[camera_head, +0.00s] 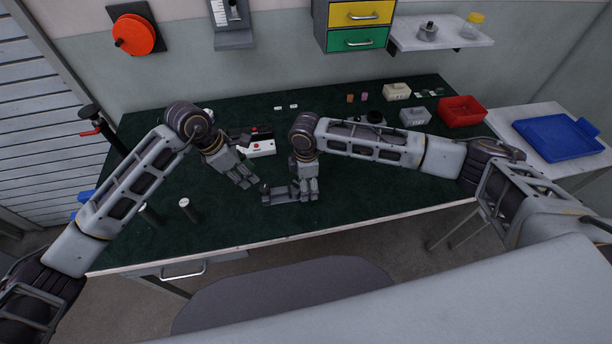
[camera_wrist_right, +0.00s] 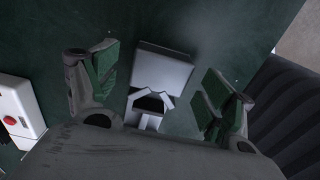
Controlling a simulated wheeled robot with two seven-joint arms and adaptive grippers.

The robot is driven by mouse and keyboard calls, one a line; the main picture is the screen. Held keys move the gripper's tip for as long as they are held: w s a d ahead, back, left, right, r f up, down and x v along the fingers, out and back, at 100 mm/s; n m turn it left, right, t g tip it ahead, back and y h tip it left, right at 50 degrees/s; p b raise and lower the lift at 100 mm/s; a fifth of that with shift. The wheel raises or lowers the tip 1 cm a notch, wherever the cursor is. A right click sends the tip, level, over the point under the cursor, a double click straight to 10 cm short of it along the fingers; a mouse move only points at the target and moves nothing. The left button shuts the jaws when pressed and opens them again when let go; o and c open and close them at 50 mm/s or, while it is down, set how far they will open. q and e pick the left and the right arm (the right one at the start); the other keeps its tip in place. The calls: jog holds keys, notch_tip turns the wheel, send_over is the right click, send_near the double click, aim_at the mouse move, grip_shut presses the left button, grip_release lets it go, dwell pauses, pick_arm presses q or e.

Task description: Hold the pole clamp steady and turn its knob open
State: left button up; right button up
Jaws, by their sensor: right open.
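The pole clamp (camera_head: 279,196) is a small grey piece low on the green table, near its front edge. My right gripper (camera_head: 308,196) points down at its right end. In the right wrist view, the clamp (camera_wrist_right: 163,72) shows as a pale block with a notched jaw, between the open, green-padded fingers of the right gripper (camera_wrist_right: 158,92). The pads stand apart from it on both sides. My left gripper (camera_head: 250,184) hangs just left of the clamp, fingers slanting toward it; whether they are open is unclear. I cannot make out the knob for certain.
A white box with a red button (camera_head: 260,148) lies behind the grippers. Dark posts (camera_head: 189,209) stand on the left. A red bin (camera_head: 461,109) and small parts sit at the back right. The front right of the table is clear.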

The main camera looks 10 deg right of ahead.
jog(key=shift+f, duration=1)
jog(key=c, duration=0.3)
dwell(0.4)
jog(key=c, duration=0.9)
jog(key=shift+o, duration=0.2)
pick_arm(q)
jog(key=o, duration=0.3)
jog(key=shift+o, duration=0.2)
jog(key=shift+d, duration=0.1)
